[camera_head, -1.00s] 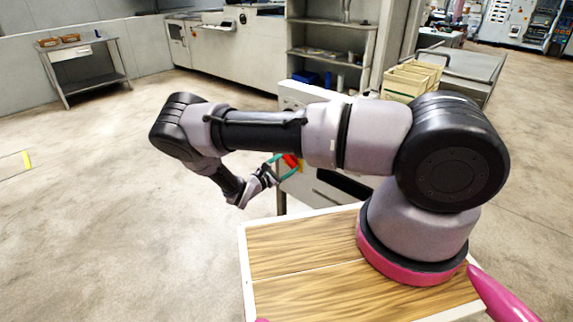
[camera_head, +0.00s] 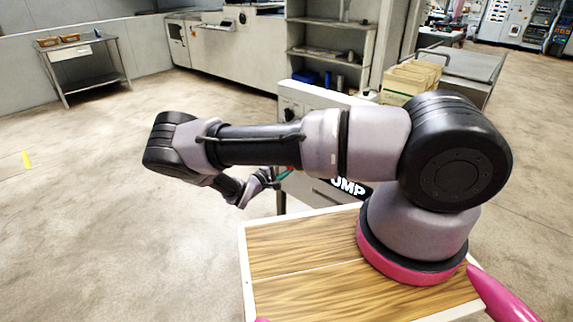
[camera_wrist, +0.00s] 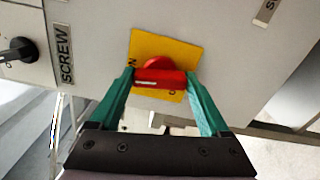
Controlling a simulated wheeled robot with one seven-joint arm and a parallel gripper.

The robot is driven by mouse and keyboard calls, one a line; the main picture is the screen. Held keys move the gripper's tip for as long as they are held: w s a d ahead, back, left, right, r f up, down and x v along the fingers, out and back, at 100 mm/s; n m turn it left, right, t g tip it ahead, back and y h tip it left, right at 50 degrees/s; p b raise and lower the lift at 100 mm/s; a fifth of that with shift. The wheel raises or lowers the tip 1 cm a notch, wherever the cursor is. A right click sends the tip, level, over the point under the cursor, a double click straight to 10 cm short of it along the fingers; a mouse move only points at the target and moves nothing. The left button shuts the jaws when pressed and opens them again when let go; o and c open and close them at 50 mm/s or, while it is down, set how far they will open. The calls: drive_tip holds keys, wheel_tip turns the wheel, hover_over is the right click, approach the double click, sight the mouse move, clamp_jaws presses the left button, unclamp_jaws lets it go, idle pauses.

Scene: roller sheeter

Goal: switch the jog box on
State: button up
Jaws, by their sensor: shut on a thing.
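The jog box is a pale cabinet (camera_head: 315,97), partly hidden behind my arm. In the wrist view, its front carries a yellow plate (camera_wrist: 150,45) with a red rotary switch handle (camera_wrist: 160,78). The handle lies nearly level across the view. Letters show in part at the plate's left and lower edges; I cannot read them fully. My gripper (camera_wrist: 160,82) has its green fingers closed on the two ends of the red handle. In the head view the gripper (camera_head: 284,174) shows only in part below my forearm, and the switch is mostly hidden.
A black knob (camera_wrist: 18,50) and a "SCREW" label (camera_wrist: 63,53) sit left of the switch. A black panel (camera_head: 348,188) reads "UMP" beside my arm.

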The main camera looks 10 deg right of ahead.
drive_tip(key=shift+m, duration=0.9)
drive_tip(key=o, duration=1.2)
drive_tip(key=shift+a, duration=0.1)
drive_tip(key=v, duration=1.1)
